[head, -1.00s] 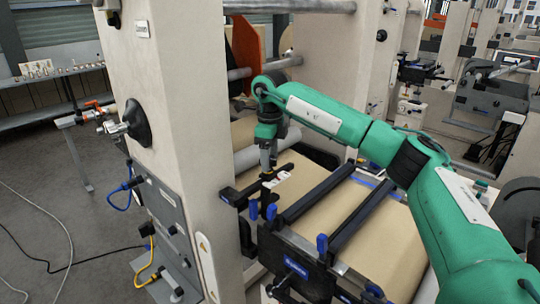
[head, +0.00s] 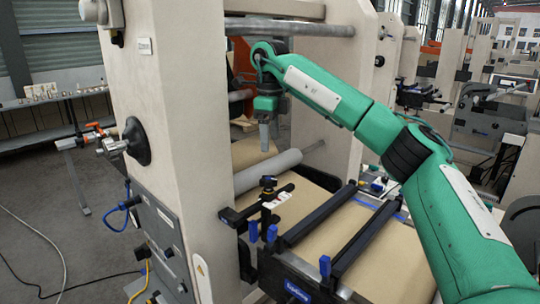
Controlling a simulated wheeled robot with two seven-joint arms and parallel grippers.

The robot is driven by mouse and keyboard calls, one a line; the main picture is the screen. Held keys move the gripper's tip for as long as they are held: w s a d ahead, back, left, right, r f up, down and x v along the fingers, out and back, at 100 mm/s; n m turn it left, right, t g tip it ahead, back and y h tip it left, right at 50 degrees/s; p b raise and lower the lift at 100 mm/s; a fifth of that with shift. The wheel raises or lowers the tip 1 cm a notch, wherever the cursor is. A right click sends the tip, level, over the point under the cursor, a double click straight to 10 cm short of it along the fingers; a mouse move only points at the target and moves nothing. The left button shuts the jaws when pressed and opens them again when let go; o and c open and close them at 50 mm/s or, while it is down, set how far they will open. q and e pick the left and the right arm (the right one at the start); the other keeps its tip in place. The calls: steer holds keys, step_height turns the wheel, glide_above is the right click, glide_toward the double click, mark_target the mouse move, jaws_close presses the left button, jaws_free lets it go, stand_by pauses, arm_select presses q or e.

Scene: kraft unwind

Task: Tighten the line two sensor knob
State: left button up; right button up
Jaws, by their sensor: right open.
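The sensor (head: 279,197), a black unit with a white and red label, sits on a dark rail over the brown kraft web (head: 318,222). A dark knob (head: 268,182) stands upright on top of it. My right gripper (head: 265,147) points down above the knob, with a clear gap between them. It is open and holds nothing; its finger gap is too small to make out. Whether the knob is tight cannot be seen. My left gripper is out of view.
A grey roller (head: 268,171) lies just behind the sensor. Two black bars (head: 320,216) with blue clamp handles (head: 325,268) cross the web in front. The machine's beige frame post (head: 170,110) stands close on the left.

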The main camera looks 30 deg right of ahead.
steer(key=shift+r, duration=1.2)
